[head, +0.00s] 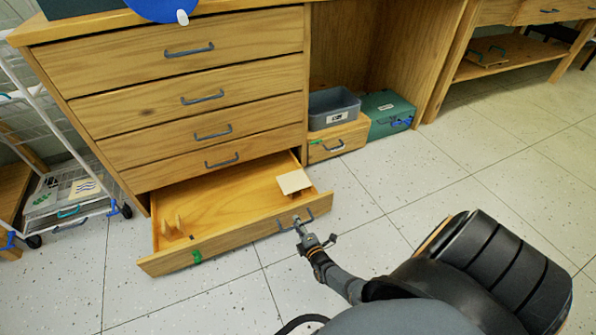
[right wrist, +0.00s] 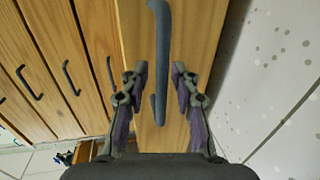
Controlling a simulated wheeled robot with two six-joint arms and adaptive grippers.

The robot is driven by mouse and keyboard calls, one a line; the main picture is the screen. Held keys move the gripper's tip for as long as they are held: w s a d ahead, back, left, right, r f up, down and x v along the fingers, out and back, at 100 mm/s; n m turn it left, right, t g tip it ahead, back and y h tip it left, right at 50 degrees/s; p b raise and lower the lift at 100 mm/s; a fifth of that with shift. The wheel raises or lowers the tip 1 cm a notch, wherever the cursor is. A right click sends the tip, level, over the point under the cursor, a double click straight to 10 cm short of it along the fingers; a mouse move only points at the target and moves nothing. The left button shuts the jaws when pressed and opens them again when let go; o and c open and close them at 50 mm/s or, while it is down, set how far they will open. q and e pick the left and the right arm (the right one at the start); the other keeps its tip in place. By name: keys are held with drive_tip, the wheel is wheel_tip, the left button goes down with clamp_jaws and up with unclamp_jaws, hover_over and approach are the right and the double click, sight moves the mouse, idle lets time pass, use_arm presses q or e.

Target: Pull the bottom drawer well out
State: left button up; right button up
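The bottom drawer (head: 235,233) of the wooden cabinet stands out from the cabinet, its inside in plain view. Its front carries a grey bar handle (head: 285,222), which also shows in the right wrist view (right wrist: 162,50). My right gripper (head: 301,229) is at this handle. In the right wrist view my right gripper's fingers (right wrist: 161,78) stand one on each side of the bar, with narrow gaps showing, so it looks open around the handle. A pale flat piece (head: 294,181) and small wooden pegs (head: 172,225) are in the drawer. My left gripper is not in view.
Several shut drawers (head: 205,90) sit above. A green clip (head: 197,257) is on the drawer front. A grey bin (head: 334,108) on a wooden box (head: 338,140) and a green case (head: 388,114) stand right. A white wire rack (head: 70,190) stands left. Floor before the drawer is clear.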

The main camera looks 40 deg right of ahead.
drive_tip(key=v, duration=1.2)
idle(0.4)
